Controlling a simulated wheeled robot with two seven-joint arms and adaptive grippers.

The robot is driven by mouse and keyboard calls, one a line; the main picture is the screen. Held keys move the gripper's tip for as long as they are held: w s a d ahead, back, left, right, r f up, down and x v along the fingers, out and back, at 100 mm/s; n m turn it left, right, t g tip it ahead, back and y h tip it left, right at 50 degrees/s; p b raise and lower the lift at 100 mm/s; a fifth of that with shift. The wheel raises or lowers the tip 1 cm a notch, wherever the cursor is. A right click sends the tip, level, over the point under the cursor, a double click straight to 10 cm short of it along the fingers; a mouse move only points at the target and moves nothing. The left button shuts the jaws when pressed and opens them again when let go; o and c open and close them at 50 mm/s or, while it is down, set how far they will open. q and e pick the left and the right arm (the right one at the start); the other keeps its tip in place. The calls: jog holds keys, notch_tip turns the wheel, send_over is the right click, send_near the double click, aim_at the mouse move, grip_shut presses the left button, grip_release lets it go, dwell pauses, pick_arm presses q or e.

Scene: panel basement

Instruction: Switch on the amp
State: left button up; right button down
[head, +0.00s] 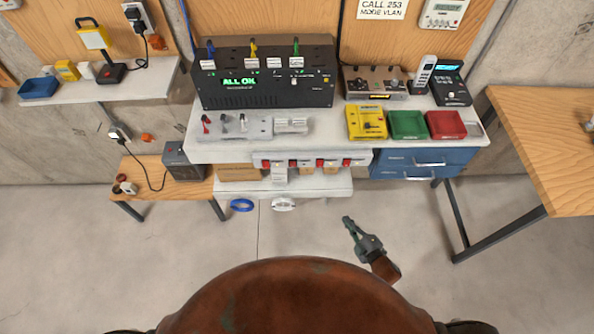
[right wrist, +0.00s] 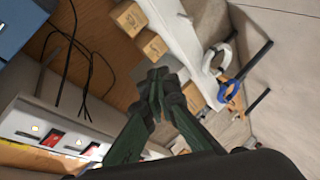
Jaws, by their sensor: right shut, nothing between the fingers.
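No label reading "amp" can be made out. A dark box (head: 185,162) that may be the amp stands on a low wooden table at the left; any switch on it is too small to tell. A large black panel unit (head: 265,78) on the workbench shows a green "ALL OK" display and has coloured levers on top. My right gripper (head: 348,222) is over the floor in front of the bench, apart from everything, shut and empty. In the right wrist view its fingers (right wrist: 158,80) meet, with the lower shelf beyond. My left gripper is not in view.
A power strip with red switches (head: 310,162) runs along the bench's front edge. Below it is a shelf with cardboard boxes (right wrist: 128,17). A wooden table (head: 540,130) stands right. The floor before me is clear.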

jog(key=a+r+n+y, duration=0.4)
jog(key=a+r+n, duration=0.1)
jog(key=r, duration=0.6)
jog(key=s+a+r+n+y+b, duration=0.1)
jog(key=a+r+n+y, duration=0.2)
jog(key=a+r+n, duration=0.2)
notch_tip(320, 180, up, 7)
jog(key=a, duration=0.3)
jog(key=shift+n+t+y, duration=0.3)
jog(key=shift+y, duration=0.1)
jog(key=shift+f, duration=0.1)
send_near(293, 164)
jog(key=shift+s+a+r+x, duration=0.15)
jog(key=shift+r+x, duration=0.05)
jog(key=shift+x, duration=0.95)
jog(key=shift+s+a+r+x, duration=0.1)
jog(key=shift+s+r+x, duration=0.1)
jog(key=shift+x, duration=1)
jog(key=shift+s+a+r+x, duration=0.15)
jog(key=shift+x, duration=1)
jog(key=shift+d+p, duration=0.1)
jog(key=shift+p, duration=0.25)
